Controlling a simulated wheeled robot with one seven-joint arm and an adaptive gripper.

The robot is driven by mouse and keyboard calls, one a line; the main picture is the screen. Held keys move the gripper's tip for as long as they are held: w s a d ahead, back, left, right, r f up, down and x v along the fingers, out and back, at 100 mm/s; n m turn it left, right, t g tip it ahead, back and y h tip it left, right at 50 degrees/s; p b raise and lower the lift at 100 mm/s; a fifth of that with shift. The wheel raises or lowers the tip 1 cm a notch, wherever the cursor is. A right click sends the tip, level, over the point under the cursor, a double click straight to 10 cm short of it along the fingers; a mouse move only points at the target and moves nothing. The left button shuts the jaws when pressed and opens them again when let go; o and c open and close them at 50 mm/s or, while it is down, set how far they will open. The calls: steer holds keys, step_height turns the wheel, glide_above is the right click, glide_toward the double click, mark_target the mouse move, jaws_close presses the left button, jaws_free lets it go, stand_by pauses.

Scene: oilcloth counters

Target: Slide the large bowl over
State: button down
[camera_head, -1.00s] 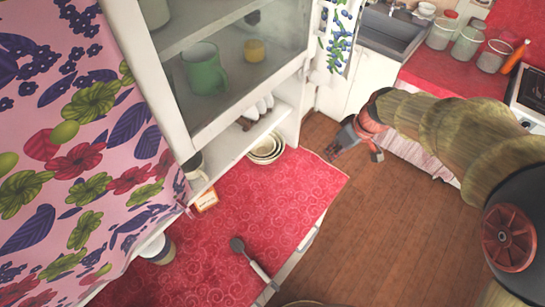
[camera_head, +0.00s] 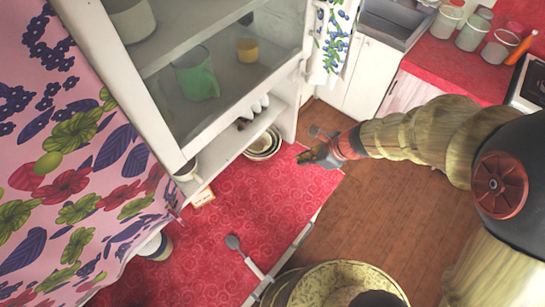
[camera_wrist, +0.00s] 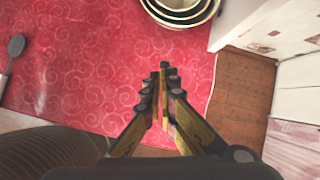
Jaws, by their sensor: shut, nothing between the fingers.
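The large bowl (camera_head: 263,155) is the outer, pale bowl of a nested stack. The stack stands on the red counter by the cabinet's open lower shelf, at the counter's far end. It also shows at the top of the wrist view (camera_wrist: 200,22), cut off by the frame edge, with dark rims and smaller bowls inside. My gripper (camera_head: 308,157) is to the right of the bowls, close to the counter's right edge, and apart from them. In the wrist view my gripper (camera_wrist: 164,75) has its fingertips together and empty, pointing toward the counter just short of the bowls.
The red counter (camera_head: 245,195) is mostly bare near the bowls. A grey spoon-like utensil (camera_head: 235,243) and a small box (camera_head: 203,197) lie nearer. The white cabinet (camera_head: 170,125) rises behind and left. Wooden floor (camera_head: 370,215) lies right of the counter.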

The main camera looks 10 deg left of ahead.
steer(key=a+f+b, duration=0.1)
steer(key=f, duration=0.2)
steer(key=w+a+f+m+b, duration=0.1)
steer(key=a+f, duration=0.1)
steer(key=w+a+f+m+b, duration=0.1)
steer(key=f, duration=0.2)
steer(key=shift+a+f, duration=0.25)
steer(key=shift+f, duration=0.05)
steer(key=a, duration=0.1)
steer(key=w+a, duration=0.1)
steer(key=a, duration=0.1)
steer(key=shift+w, duration=0.2)
steer(key=shift+w+a, duration=0.2)
steer(key=shift+a, duration=0.15)
steer(key=shift+a, duration=0.1)
steer(key=a, duration=0.1)
steer(key=w+a, duration=0.1)
steer(key=a+p, duration=0.1)
steer(key=shift+w+a, duration=0.3)
steer(key=shift+w, duration=0.1)
steer(key=shift+d+r, duration=0.1)
